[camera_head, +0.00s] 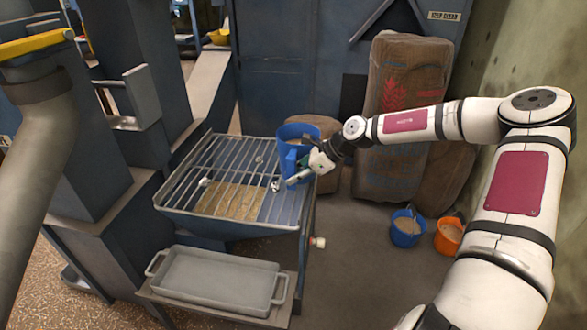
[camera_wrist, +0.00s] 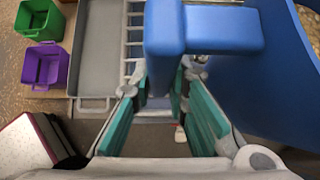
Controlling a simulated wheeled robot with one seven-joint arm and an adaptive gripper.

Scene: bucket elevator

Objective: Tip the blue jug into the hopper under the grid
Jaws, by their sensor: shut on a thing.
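The blue jug (camera_head: 290,143) is above the right side of the grid (camera_head: 222,170), looking roughly upright. What is inside it cannot be seen. My gripper (camera_head: 306,172) is shut on the jug's handle. In the wrist view the jug (camera_wrist: 275,75) and its handle (camera_wrist: 205,30) fill the upper right, with the teal fingers of my gripper (camera_wrist: 161,92) either side below the handle. The hopper (camera_head: 225,229) lies under the grid and holds a patch of tan grain (camera_head: 228,200). Several small pale lumps lie on the bars.
A grey tray (camera_head: 215,282) sits on a shelf in front of the hopper. Sacks (camera_head: 400,105) stand behind at right. A blue bucket (camera_head: 405,230) and an orange bucket (camera_head: 448,236) stand on the floor. Green (camera_wrist: 40,20) and purple (camera_wrist: 42,66) bins show in the wrist view.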

